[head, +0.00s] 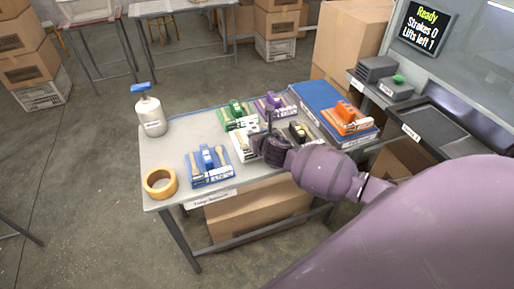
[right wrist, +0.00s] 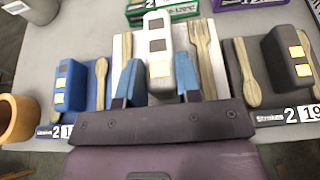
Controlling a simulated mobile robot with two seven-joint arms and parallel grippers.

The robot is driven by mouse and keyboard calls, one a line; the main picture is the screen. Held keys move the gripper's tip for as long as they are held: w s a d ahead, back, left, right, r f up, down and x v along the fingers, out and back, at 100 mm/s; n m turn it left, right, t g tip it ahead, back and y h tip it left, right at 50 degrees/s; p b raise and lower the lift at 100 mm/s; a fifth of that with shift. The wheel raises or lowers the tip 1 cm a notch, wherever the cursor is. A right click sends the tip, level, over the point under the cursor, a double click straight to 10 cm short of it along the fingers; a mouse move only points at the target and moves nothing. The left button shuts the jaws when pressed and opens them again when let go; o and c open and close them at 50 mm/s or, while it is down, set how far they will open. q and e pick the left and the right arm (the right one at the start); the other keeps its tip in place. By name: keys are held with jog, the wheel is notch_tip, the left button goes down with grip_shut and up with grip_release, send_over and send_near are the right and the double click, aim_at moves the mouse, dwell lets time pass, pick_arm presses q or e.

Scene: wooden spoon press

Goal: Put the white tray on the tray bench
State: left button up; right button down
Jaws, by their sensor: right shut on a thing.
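The white tray (head: 239,153) sits among other trays on the grey table, partly hidden by my right gripper (head: 262,142) in the head view. In the right wrist view the white tray (right wrist: 117,48) has a light grey upright block (right wrist: 158,45) in its middle, a wooden fork (right wrist: 203,55) on its right and another wooden utensil on its left. My right gripper's blue fingers stand on either side of the block, and it is shut on it. I see no gap under the tray and cannot tell whether it is lifted. My left gripper is not in view.
A blue tray (head: 209,178) and a black tray (head: 300,135) flank it closely; green (head: 239,124) and purple (head: 274,110) trays are behind. An orange tray (head: 347,126) sits on a blue surface (head: 317,97). The screen (head: 425,25) reads "Ready, Strokes 0, Lifts left 1".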

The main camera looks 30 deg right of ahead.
notch_tip(320, 180, down, 5)
jog(key=shift+f+b, duration=0.1)
jog(key=shift+b, duration=0.65)
jog(key=shift+f, duration=0.15)
jog(key=c, duration=0.9)
grip_release()
jog(key=shift+c, duration=0.2)
jog(key=shift+o, duration=0.7)
